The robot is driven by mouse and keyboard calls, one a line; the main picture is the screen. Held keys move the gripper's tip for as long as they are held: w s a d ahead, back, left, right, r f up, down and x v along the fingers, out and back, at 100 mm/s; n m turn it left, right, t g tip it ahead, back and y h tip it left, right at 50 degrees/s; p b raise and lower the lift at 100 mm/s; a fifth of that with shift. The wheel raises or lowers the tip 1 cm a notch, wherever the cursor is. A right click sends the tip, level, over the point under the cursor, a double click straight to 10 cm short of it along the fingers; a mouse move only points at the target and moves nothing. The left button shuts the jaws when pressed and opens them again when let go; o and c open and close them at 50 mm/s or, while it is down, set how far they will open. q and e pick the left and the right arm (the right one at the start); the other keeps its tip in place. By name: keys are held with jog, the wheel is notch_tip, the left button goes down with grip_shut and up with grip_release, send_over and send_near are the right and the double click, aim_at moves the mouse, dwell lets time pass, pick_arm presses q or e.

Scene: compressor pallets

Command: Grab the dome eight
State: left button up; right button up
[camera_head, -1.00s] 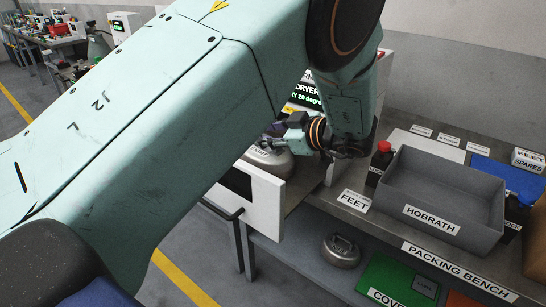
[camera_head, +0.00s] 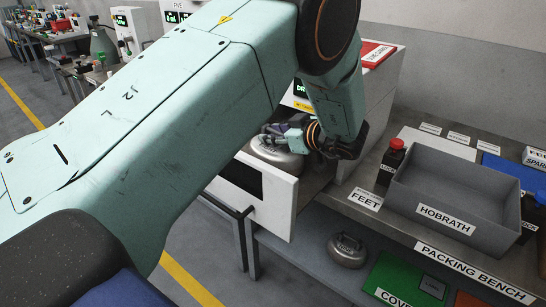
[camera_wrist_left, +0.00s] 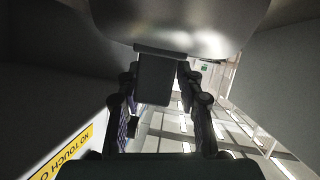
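A silvery metal dome (camera_head: 277,157) sits in the open compartment of the dryer (camera_head: 352,103). My left gripper (camera_head: 290,138) is at the top of this dome. A second dome (camera_head: 347,250) with a handle rests on the lower shelf of the packing bench. No number is readable on either dome. My right gripper is out of view.
The dryer's white door front (camera_head: 276,203) juts out in front of the dome. A green COVER panel (camera_head: 402,282) lies on the lower shelf.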

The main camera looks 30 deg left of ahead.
pick_arm(q)
jog(key=shift+d, duration=0.15)
jog(key=shift+a, duration=0.2)
jog(key=c, duration=0.6)
jog(key=shift+d, duration=0.1)
grip_shut()
jog(key=shift+w+r, duration=0.1)
jog(key=shift+r, duration=0.05)
